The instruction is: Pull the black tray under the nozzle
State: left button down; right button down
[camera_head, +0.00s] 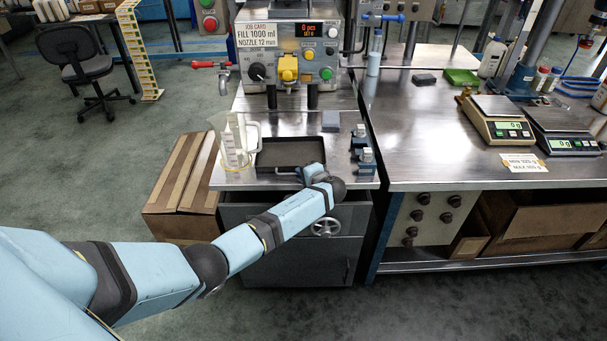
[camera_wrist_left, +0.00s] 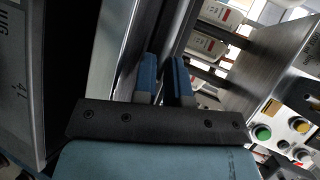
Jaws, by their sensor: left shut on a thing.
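The black tray (camera_head: 278,153) lies flat on the steel bench (camera_head: 232,180), near its front edge and in front of the filling machine (camera_head: 289,40). A yellow fitting (camera_head: 288,68) sits low on the machine's front, behind the tray; I cannot make out the nozzle tip. My left gripper (camera_head: 306,172) is at the tray's front right corner, shut on the tray; the wrist partly hides the contact. In the left wrist view the two blue fingertips (camera_wrist_left: 165,80) stand close together, with what they hold hard to see. My right gripper is not in view.
A clear measuring jug (camera_head: 234,146) stands just left of the tray. Blue-and-grey clamps (camera_head: 362,150) and a grey block (camera_head: 331,120) are at its right. A red-handled valve (camera_head: 213,65) juts out left of the machine. Bare bench lies behind the tray.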

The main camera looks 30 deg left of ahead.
pick_arm(q)
jog(key=c, duration=1.1)
grip_release()
jog(key=shift+s, duration=0.1)
jog(key=shift+f, duration=0.1)
jog(key=shift+s+d, duration=0.1)
jog(key=shift+d, duration=0.2)
jog(key=v, duration=1.3)
jog(key=shift+r, duration=0.3)
jog(key=shift+s, duration=0.1)
